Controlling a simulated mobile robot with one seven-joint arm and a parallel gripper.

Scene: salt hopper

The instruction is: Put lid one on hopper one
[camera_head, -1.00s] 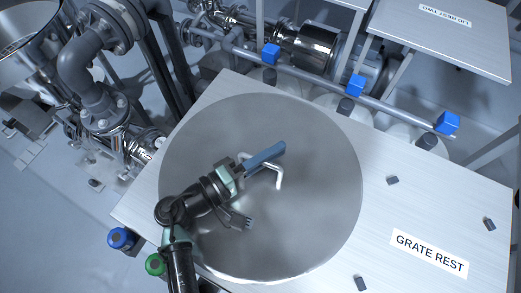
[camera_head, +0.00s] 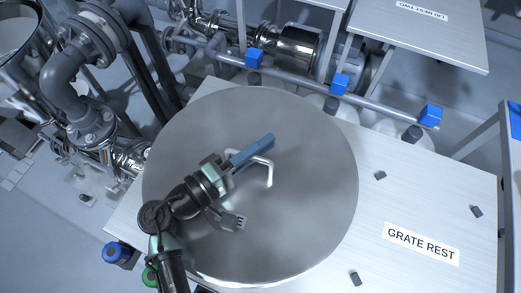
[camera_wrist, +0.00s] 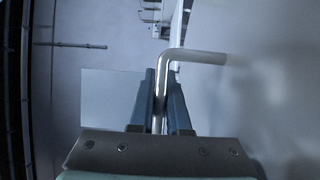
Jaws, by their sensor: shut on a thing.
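A large round steel lid (camera_head: 290,210) is in the head view, over the left part of the grate rest table. A bent rod handle (camera_head: 269,172) stands on its top. My gripper (camera_head: 268,140) is shut on that handle. In the wrist view the two blue-grey fingers (camera_wrist: 162,100) close on one leg of the handle (camera_wrist: 195,56). The lid's number cannot be read. No hopper can be told for sure; a round metal rim (camera_head: 22,45) shows at the top left corner.
The grate rest table (camera_head: 440,200) has small dark pegs and bare room at the right. Another shelf (camera_head: 440,45), labelled lid rest two, stands at the top right. Grey pipes (camera_head: 75,85) rise at the left. A rail with blue blocks (camera_head: 340,83) runs behind.

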